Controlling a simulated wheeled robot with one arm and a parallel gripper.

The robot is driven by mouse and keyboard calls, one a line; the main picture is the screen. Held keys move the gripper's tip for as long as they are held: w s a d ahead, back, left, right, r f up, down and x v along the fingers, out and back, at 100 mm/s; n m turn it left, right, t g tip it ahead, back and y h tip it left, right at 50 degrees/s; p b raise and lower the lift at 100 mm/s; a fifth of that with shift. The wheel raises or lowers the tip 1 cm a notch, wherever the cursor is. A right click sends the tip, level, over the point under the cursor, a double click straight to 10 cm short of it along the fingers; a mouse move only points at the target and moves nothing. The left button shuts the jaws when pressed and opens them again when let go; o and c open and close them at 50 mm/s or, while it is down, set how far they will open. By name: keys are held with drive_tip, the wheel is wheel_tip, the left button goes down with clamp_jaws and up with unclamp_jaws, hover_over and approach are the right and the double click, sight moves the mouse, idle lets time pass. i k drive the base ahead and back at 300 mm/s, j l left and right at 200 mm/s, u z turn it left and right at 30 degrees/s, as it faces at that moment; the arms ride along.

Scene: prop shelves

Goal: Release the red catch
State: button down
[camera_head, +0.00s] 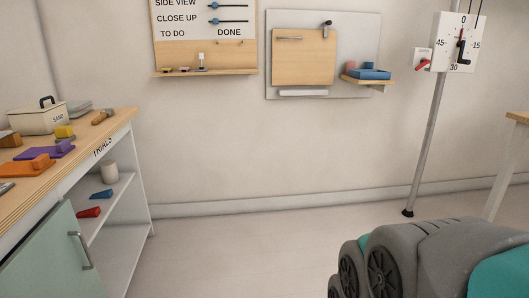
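The red catch (422,65) is a small red lever on a white plate (426,54), at the upper right. It slants, with its right end higher. The plate sits just left of a white dial board (443,60) with numbers, a red pointer and a black handle, on a grey pole (427,145). Nothing touches the catch. My grey and teal arm shows at the lower right, well below the catch. My gripper's fingers are not in view.
A wooden-topped bench (62,157) with sand box, blocks and shelves stands at left. A wall board (322,93) with a small ledge (363,81) hangs at the back. A table edge (518,117) is at far right. The middle floor is clear.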

sight(424, 62)
drive_tip(key=i+l, duration=0.3)
drive_tip(key=i, duration=0.2)
drive_tip(key=i+l+u, duration=0.1)
drive_tip(key=i+l, duration=0.25)
drive_tip(key=i, duration=0.15)
drive_tip(key=i+l, duration=0.35)
drive_tip(key=i, duration=0.15)
drive_tip(key=i+l, duration=0.1)
drive_tip(key=l, duration=1.2)
drive_tip(key=i+l+z, duration=0.1)
drive_tip(key=l, duration=0.55)
drive_tip(key=i, duration=0.05)
